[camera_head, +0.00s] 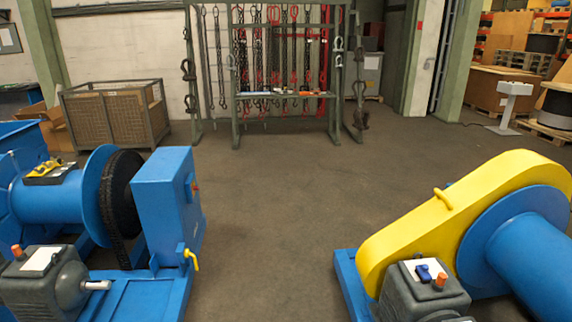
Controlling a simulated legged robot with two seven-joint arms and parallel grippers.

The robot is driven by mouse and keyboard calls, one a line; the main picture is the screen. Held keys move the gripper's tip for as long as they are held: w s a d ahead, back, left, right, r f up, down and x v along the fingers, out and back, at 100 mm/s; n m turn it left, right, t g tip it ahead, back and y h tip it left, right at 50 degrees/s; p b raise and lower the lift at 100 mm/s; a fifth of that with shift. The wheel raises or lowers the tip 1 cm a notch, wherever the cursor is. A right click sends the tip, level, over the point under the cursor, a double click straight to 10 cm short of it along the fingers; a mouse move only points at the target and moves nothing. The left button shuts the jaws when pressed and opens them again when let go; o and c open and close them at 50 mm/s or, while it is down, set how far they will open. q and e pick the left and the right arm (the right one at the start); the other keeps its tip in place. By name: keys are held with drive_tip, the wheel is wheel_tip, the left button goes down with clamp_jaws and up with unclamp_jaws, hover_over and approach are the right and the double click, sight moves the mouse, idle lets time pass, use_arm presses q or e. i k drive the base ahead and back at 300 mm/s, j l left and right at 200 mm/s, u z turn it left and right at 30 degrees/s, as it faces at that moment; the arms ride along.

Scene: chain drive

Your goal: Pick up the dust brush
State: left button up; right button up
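I cannot make out a dust brush for certain. Small items, some orange-red, lie on the shelf (262,94) of the chain rack at the back, too small to name. A dark tray (60,176) with a yellow item (44,168) sits on the left blue drum. A small blue item (423,272) and an orange knob (441,279) are on top of the right grey motor (428,295). Neither of my grippers is in view.
The left blue winch (165,200) has an exposed black chain wheel (122,195). The right winch has a yellow guard (430,215). A mesh crate (117,113) stands at back left, a pedestal (509,105) at back right. The floor (270,205) between the winches is clear.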

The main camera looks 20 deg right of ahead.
sight(421, 270)
drive_tip(key=i+l+z, duration=0.25)
drive_tip(key=i, duration=0.6)
drive_tip(key=i+j+z, duration=0.15)
drive_tip(key=i+z, duration=0.15)
drive_tip(key=i, duration=0.5)
drive_tip(key=i+z, duration=0.25)
drive_tip(key=i, duration=0.15)
drive_tip(key=i+j+z, duration=0.1)
drive_tip(key=i+z, duration=0.2)
drive_tip(key=i+j+z, duration=0.25)
drive_tip(key=i, duration=0.25)
drive_tip(key=i+z, duration=0.25)
drive_tip(key=z, duration=0.2)
drive_tip(key=i+j+z, duration=0.1)
drive_tip(key=i+z, duration=0.3)
drive_tip(key=i+j+z, duration=0.15)
drive_tip(key=z, duration=0.3)
drive_tip(key=i+j+z, duration=0.2)
drive_tip(key=z, duration=0.25)
